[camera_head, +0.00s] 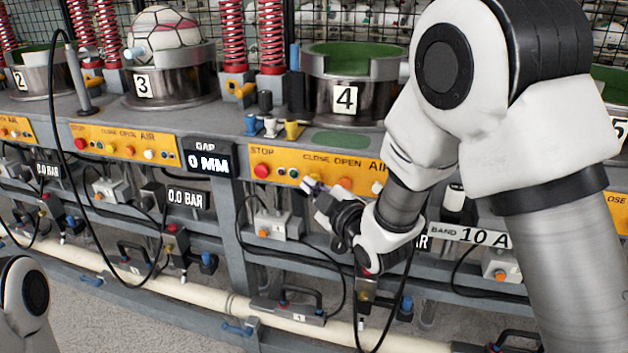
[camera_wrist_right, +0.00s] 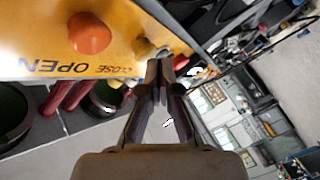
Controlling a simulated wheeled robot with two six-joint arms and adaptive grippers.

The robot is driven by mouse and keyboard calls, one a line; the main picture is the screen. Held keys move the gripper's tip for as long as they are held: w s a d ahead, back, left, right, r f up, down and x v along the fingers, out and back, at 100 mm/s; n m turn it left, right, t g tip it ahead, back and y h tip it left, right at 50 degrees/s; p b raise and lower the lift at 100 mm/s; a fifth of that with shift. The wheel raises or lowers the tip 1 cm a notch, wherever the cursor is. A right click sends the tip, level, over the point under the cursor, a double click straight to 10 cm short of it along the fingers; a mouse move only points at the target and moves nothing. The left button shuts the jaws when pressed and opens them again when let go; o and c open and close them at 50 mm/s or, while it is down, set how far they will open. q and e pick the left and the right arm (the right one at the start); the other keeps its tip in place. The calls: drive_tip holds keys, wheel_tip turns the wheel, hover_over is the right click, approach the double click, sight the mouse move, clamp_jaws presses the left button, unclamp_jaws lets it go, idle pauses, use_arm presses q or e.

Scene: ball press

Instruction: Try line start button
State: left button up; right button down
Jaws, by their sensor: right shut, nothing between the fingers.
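My right gripper (camera_head: 312,188) is shut and empty, just in front of the yellow panel (camera_head: 290,158) under station 4. An orange button (camera_wrist_right: 89,33) by OPEN stands apart from the fingers. In the head view the panel has a red STOP button (camera_head: 261,171) at its left, and my gripper partly hides the middle. No label reading line start is legible. My left gripper is out of view.
Station 4's metal cup (camera_head: 345,97) with a green lining stands above the panel. A GAP display (camera_head: 208,160) reads 0 MM. A grey box (camera_head: 277,224), black hoses and a cream pipe (camera_head: 200,292) lie below. Station 3 (camera_head: 170,85) holds a ball.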

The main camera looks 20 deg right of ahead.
drive_tip(key=shift+w+d, duration=0.25)
drive_tip(key=shift+w, duration=0.1)
idle(0.4)
drive_tip(key=shift+s+a, duration=0.5)
drive_tip(key=shift+s, duration=0.2)
drive_tip(key=s+a, duration=0.2)
drive_tip(key=s, duration=0.2)
drive_tip(key=shift+s+a, duration=0.1)
drive_tip(key=shift+a, duration=0.3)
idle(0.7)
